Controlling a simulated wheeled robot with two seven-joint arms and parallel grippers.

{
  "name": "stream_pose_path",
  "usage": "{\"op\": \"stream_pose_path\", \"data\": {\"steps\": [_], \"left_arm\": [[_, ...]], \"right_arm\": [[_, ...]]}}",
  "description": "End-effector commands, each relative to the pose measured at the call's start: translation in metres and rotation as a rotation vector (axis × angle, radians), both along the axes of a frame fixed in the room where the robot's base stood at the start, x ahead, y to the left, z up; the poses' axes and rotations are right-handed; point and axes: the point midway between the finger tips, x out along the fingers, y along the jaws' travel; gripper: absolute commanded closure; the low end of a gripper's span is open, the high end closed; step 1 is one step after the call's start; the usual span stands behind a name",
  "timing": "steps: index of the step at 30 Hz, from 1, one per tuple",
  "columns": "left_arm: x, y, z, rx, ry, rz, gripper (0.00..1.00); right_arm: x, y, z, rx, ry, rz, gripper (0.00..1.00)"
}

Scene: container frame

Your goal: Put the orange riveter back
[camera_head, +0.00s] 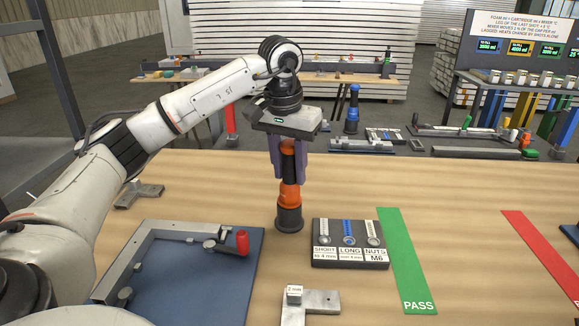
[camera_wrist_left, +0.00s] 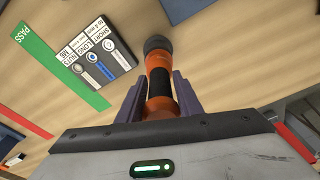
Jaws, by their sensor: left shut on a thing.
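The orange riveter (camera_head: 289,195) is an upright orange and black tool with a dark round base end. It is in the middle of the head view, left of the fastener tray. My left gripper (camera_head: 289,165) points down from above and is shut on the riveter's upper part. In the left wrist view the riveter (camera_wrist_left: 160,75) stands between the purple fingers of the left gripper (camera_wrist_left: 158,100). Its dark end is at or just above the table; I cannot tell which. My right gripper is not in view.
A dark tray (camera_head: 350,258) marked SHORT, LONG and NUTS sits right of the riveter. A green PASS strip (camera_head: 405,255) and a red strip (camera_head: 545,250) lie further right. A blue mat (camera_head: 190,285) with a metal frame and red-handled clamp is left. A metal bracket (camera_head: 318,300) lies in front.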

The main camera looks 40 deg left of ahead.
Motion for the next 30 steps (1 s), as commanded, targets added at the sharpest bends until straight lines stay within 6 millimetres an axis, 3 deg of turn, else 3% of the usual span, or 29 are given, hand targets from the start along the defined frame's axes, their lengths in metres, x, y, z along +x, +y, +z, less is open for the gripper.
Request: {"op": "stream_pose_path", "data": {"steps": [2,3,6,15,20,28,30], "left_arm": [[0.0,0.0,-0.002,0.001,-0.002,0.0,0.91],[0.0,0.0,-0.004,0.001,0.001,0.0,0.66],[0.0,0.0,-0.003,0.001,0.001,0.0,0.49],[0.0,0.0,-0.002,0.0,0.0,0.0,0.49],[0.0,0.0,0.013,0.0,-0.004,0.0,0.49],[-0.008,-0.004,0.07,-0.001,-0.006,0.0,0.49],[-0.01,-0.003,0.09,0.002,-0.006,0.001,0.49]], "right_arm": [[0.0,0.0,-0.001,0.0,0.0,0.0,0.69],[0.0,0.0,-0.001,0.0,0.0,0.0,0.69],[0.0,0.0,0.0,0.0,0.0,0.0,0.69],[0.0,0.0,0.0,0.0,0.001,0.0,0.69],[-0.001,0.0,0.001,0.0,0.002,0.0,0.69],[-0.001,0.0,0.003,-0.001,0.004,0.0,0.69],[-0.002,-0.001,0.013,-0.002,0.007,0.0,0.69]]}}
